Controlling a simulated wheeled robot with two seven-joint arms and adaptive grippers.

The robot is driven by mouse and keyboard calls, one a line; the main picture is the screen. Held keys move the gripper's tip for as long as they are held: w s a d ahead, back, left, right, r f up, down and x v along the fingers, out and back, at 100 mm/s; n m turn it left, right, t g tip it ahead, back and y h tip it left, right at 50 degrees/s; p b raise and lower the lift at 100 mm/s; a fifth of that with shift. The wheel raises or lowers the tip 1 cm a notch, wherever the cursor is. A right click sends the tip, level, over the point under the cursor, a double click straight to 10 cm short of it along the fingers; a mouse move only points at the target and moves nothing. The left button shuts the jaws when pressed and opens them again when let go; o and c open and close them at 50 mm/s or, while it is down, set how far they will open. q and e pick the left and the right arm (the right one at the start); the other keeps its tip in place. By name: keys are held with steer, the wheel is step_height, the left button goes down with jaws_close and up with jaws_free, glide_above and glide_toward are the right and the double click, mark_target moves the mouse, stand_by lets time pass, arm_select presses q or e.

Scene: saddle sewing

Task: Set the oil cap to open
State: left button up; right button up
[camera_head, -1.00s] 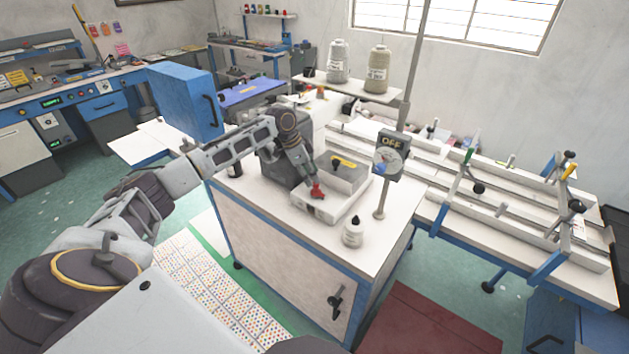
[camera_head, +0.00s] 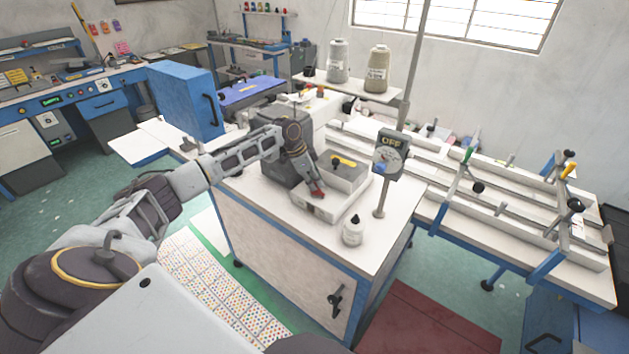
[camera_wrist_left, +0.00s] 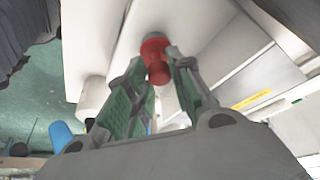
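A small red part (camera_head: 318,193), which looks like a cap or knob, sits at the front edge of the white tray on the sewing table; whether it is the oil cap is not clear. My left gripper (camera_head: 314,186) reaches down over it. In the left wrist view the red part (camera_wrist_left: 157,60) lies between the two green-padded fingertips of my left gripper (camera_wrist_left: 158,66), one on each side. Whether the fingers touch or squeeze it cannot be told. A white bottle with a dark tip (camera_head: 353,232) stands upright to the right. My right gripper is not seen.
A post with an OFF sign (camera_head: 391,141) stands close on the right. Two thread cones (camera_head: 377,70) stand behind.

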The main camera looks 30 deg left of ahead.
arm_select(q)
jaws_close()
